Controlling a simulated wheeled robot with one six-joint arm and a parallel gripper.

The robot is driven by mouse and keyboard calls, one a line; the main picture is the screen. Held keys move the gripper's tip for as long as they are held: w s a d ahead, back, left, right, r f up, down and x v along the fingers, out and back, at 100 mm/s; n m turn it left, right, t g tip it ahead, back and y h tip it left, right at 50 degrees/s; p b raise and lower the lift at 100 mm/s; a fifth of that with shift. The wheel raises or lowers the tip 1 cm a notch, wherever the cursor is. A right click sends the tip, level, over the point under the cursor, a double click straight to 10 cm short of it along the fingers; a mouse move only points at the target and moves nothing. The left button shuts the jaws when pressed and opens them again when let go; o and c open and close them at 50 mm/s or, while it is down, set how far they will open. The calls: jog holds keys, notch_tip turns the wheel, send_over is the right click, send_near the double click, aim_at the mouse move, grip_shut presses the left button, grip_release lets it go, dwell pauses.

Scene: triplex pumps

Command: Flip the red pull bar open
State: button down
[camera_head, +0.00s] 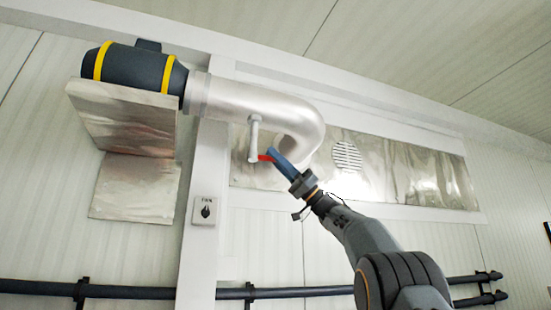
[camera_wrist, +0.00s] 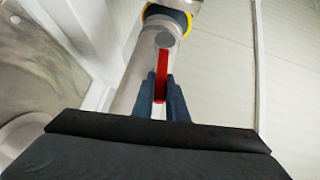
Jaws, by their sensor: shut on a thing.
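The red pull bar (camera_head: 264,158) sits at the lower end of a short grey stem (camera_head: 254,135) that hangs from the large silver pipe (camera_head: 240,100). In the wrist view the red bar (camera_wrist: 161,75) runs from a round grey hub (camera_wrist: 164,38) down between my fingers. My gripper (camera_head: 273,156) has blue fingers and reaches the bar from the lower right. In the wrist view my gripper (camera_wrist: 160,88) is shut on the bar, with one finger on each side. The lower end of the bar is partly hidden between the fingers.
A dark motor with yellow bands (camera_head: 135,68) sits on a metal shelf (camera_head: 125,118) at the upper left. A small switch box (camera_head: 206,211) is on the white post. Dark pipes (camera_head: 130,291) run low along the wall. A round vent (camera_head: 347,156) is behind my arm.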

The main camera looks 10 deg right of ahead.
jog(key=shift+s+r, duration=0.1)
jog(key=shift+r, duration=0.1)
jog(key=c, duration=1.8)
grip_release()
jog(key=shift+o, duration=0.2)
jog(key=shift+f, duration=0.1)
jog(key=shift+d+f+b, duration=0.4)
jog(key=shift+f, duration=0.1)
jog(key=b+v, duration=0.3)
jog(key=v, duration=0.3)
jog(key=shift+d+b, duration=0.3)
jog(key=shift+f, duration=0.1)
